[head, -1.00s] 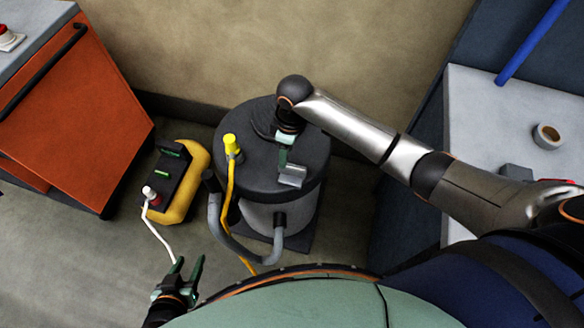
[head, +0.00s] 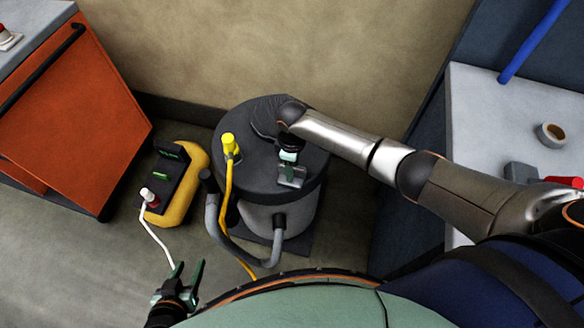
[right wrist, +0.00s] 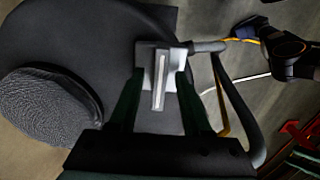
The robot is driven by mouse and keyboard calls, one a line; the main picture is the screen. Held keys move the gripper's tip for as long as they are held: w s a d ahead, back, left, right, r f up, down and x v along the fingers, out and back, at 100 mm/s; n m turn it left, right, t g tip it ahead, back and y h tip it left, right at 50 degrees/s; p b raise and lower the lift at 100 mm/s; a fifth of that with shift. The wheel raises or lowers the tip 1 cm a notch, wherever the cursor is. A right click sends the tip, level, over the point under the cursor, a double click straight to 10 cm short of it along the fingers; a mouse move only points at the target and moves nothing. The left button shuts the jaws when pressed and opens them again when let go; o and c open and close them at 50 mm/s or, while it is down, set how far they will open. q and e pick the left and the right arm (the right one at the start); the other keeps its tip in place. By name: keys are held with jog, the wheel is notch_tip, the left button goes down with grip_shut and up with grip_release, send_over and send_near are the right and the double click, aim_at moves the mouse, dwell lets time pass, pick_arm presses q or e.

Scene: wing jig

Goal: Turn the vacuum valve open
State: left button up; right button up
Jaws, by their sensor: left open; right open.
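The vacuum (head: 262,185) is a dark drum standing on the floor by the wall. Its valve (head: 296,177) is a small light-grey block on the right front of the lid. In the right wrist view the valve handle (right wrist: 159,80) is a pale, narrow bar. My right gripper (head: 289,163) is low over the lid at the valve. Its green fingers (right wrist: 158,92) are open, one on each side of the handle; I cannot tell whether they touch it. My left gripper (head: 186,276) is open and empty, low at the front left of the vacuum.
A yellow cable with a yellow plug (head: 229,145) rises from the lid. A grey hose (head: 217,232) curves around the drum's front. A yellow-black power box (head: 176,183) stands left, an orange cabinet (head: 72,112) farther left. A white table (head: 495,120) stands right.

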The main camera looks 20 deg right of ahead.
jog(key=shift+f, duration=0.25)
grip_shut()
dwell(0.5)
